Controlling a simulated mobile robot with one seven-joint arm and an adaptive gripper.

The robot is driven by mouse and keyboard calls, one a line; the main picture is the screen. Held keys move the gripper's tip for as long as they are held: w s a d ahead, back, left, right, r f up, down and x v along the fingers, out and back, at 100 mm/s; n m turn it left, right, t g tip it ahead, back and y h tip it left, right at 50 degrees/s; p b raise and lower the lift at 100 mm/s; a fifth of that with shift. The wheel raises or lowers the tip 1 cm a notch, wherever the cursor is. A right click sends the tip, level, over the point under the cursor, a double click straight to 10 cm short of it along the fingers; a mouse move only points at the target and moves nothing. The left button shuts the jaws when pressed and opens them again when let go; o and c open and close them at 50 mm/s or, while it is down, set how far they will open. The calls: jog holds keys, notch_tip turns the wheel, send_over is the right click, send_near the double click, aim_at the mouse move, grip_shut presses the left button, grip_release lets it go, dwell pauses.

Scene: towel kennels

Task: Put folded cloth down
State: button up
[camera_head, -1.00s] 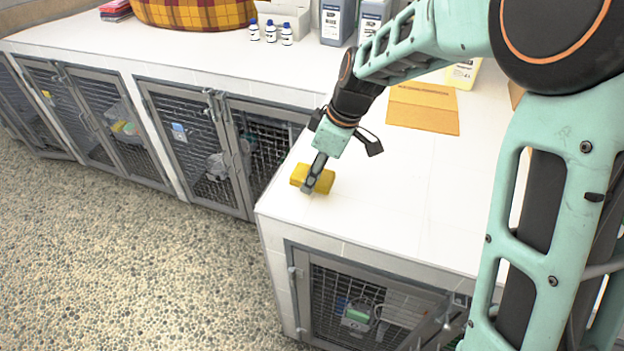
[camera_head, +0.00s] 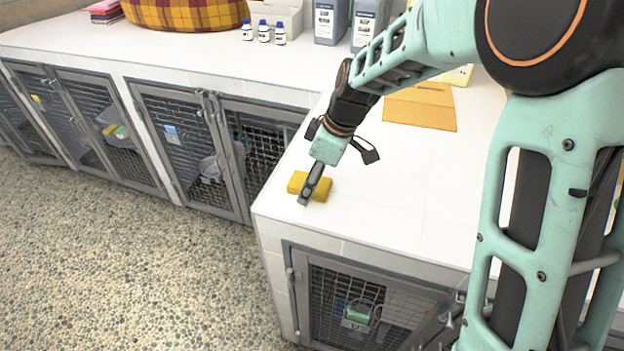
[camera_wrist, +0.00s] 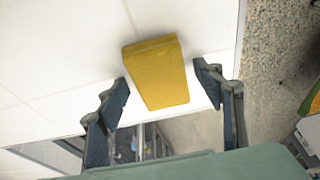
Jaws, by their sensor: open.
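The folded cloth (camera_head: 322,187) is a small yellow block lying on the white counter (camera_head: 400,190), near its front corner. My gripper (camera_head: 304,200) is at the cloth in the head view and hides part of it. In the wrist view the cloth (camera_wrist: 157,73) lies on the white surface, partly ahead of and partly between the fingertips. My gripper (camera_wrist: 165,88) is open there, with a visible gap between each finger and the cloth.
An orange-brown folder (camera_head: 420,107) lies behind my gripper. Small bottles (camera_head: 264,32), large jugs (camera_head: 330,20) and a plaid bed (camera_head: 185,12) stand along the back. Mesh kennel doors (camera_head: 350,305) are below the counter edge. The counter right of the cloth is clear.

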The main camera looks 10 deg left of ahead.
jog(key=shift+r, duration=0.45)
jog(key=b+v, duration=0.1)
jog(key=v, duration=1)
jog(key=shift+r, duration=0.25)
jog(key=shift+d, duration=0.15)
